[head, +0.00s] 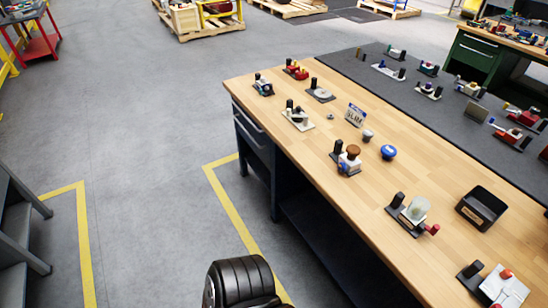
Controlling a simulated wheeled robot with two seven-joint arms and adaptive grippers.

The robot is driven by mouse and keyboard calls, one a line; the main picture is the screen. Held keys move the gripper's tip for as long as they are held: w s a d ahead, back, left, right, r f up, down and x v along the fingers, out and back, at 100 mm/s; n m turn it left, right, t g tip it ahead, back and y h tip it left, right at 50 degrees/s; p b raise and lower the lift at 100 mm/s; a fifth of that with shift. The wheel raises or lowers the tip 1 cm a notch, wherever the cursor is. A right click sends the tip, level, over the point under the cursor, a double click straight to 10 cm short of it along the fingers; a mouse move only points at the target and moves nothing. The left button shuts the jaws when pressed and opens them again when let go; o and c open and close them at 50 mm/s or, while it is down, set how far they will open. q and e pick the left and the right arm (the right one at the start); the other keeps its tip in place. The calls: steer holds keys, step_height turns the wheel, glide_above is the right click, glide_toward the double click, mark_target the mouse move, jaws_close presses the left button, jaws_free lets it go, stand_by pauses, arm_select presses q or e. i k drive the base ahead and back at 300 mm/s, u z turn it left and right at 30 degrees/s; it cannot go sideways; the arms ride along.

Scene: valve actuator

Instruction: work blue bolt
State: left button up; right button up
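No bolt can be made out for certain in the head view. A small fixture with a blue part (263,86) stands on a dark plate at the far left corner of the wooden workbench (440,160); its details are too small to tell. A round blue knob-like piece (388,152) sits alone near the middle of the bench. Neither of my grippers is in view.

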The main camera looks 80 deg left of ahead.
mark_target(341, 167)
steer(key=u, duration=2.05)
